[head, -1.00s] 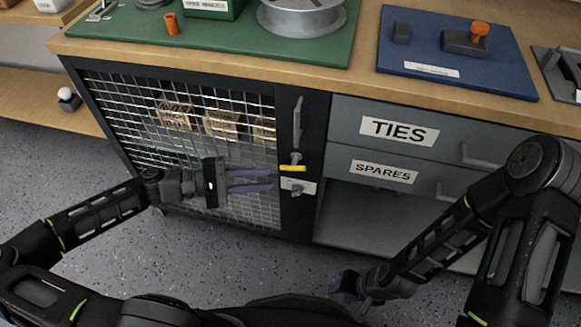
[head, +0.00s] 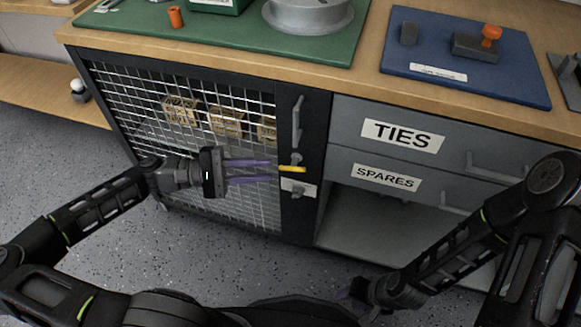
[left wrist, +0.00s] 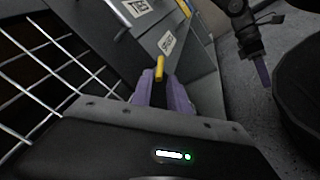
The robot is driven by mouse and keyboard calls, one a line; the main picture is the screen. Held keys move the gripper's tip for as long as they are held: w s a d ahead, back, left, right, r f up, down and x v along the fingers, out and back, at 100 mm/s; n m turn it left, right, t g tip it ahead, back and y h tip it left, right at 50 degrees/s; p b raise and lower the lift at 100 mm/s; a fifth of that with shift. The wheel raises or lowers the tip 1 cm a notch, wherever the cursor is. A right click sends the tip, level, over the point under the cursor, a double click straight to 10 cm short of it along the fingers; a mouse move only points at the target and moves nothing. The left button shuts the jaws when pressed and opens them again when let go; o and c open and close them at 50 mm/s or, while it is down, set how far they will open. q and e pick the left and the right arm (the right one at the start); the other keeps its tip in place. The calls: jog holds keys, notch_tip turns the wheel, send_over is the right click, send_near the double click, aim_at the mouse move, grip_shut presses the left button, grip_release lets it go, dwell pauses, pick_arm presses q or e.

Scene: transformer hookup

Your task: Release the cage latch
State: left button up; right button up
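The cage latch (head: 292,169) is a yellow horizontal lever on the dark frame of the mesh cage door (head: 185,135), below the grey vertical handle (head: 297,119). My left gripper (head: 274,171) is in front of the mesh with its purple fingers pointing right, apart and close to the latch's left end. In the left wrist view the yellow latch (left wrist: 159,70) shows just beyond and between the fingertips (left wrist: 160,82); whether they touch it I cannot tell. My right gripper (head: 350,296) hangs low near the floor, away from the cage, partly dark.
Grey drawers labelled TIES (head: 403,136) and SPARES (head: 386,177) are right of the cage, with an open bay below. Several wooden lattice pieces (head: 226,122) sit behind the mesh. The worktop above carries a green mat (head: 220,38) and a blue mat (head: 455,75).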

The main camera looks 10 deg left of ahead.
aim_at(284, 168)
pick_arm(q)
jog(key=b+x, duration=0.1)
jog(key=x, duration=0.6)
jog(key=shift+c, duration=0.3)
grip_shut()
